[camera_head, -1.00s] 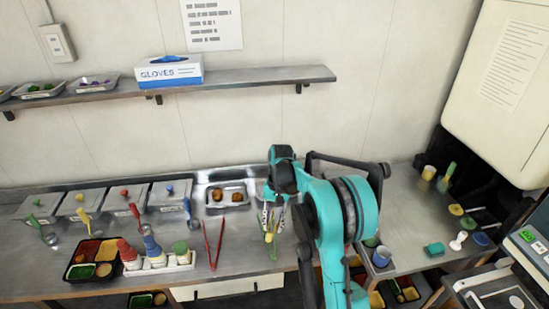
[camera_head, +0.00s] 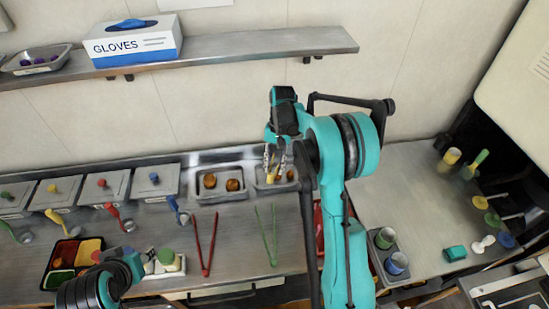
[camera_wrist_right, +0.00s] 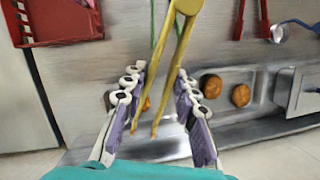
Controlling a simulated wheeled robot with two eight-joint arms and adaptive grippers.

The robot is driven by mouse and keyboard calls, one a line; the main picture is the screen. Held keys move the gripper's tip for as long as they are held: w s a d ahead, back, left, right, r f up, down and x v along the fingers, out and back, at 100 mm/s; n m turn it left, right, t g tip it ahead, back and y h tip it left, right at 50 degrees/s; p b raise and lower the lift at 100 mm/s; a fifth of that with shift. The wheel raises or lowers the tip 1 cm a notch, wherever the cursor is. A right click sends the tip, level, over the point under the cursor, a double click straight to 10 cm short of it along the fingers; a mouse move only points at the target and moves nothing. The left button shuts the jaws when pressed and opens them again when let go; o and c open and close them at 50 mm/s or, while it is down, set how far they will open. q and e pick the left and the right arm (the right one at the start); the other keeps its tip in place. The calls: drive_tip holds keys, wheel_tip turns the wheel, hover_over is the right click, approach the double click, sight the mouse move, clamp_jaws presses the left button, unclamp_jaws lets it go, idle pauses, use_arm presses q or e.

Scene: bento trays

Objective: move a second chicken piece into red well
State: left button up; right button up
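My right gripper (camera_head: 274,160) is over the far right metal tray (camera_head: 262,191). It is shut on yellow tongs (camera_wrist_right: 168,65), seen between its purple-padded fingers (camera_wrist_right: 158,100) in the right wrist view; their tips hang apart. An orange-brown chicken piece (camera_head: 290,175) shows in that tray, partly hidden. Two more chicken pieces (camera_head: 210,181) (camera_head: 232,185) lie in the tray to the left (camera_head: 221,198). The black bento tray (camera_head: 47,283) at lower left has a red well (camera_head: 66,250), partly in view. My left arm comes in beside it; its gripper (camera_head: 141,261) is small and partly hidden.
Red tongs (camera_head: 204,250) and green tongs (camera_head: 267,236) lie on the counter. Lidded containers (camera_head: 101,188) line the back left. A shelf (camera_head: 240,50) hangs above.

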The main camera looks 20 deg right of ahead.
wheel_tip(320, 180, down, 3)
drive_tip(key=shift+w+d+f+b, duration=0.1)
drive_tip(key=shift+w+f+b, duration=0.05)
drive_tip(key=shift+b, duration=0.85)
drive_tip(key=shift+o, duration=0.8)
drive_tip(key=shift+r, duration=0.2)
drive_tip(key=shift+f, duration=0.1)
drive_tip(key=shift+f+b, duration=1.25)
drive_tip(key=shift+f, duration=0.45)
